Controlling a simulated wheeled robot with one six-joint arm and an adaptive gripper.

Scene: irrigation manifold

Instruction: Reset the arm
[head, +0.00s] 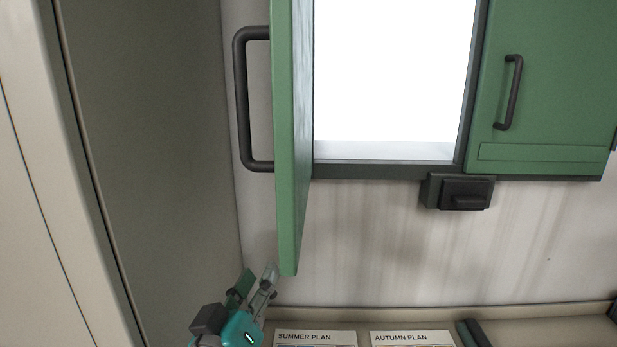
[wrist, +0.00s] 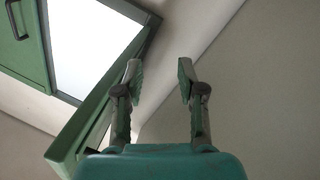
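My gripper (head: 258,281) is at the bottom left of the head view, just below the lower edge of an open green cabinet door (head: 291,150). In the wrist view my gripper (wrist: 159,75) has its two fingers spread apart with nothing between them. The door also shows in the wrist view (wrist: 85,132), to the left of the fingers. I cannot tell whether the gripper touches the door.
The open door has a dark handle (head: 241,100). The cabinet's inside is bright white (head: 392,75). A second green door (head: 550,90) is shut at right, with a dark latch block (head: 465,193) below. Summer (head: 315,338) and autumn plan (head: 412,338) cards lie on the counter.

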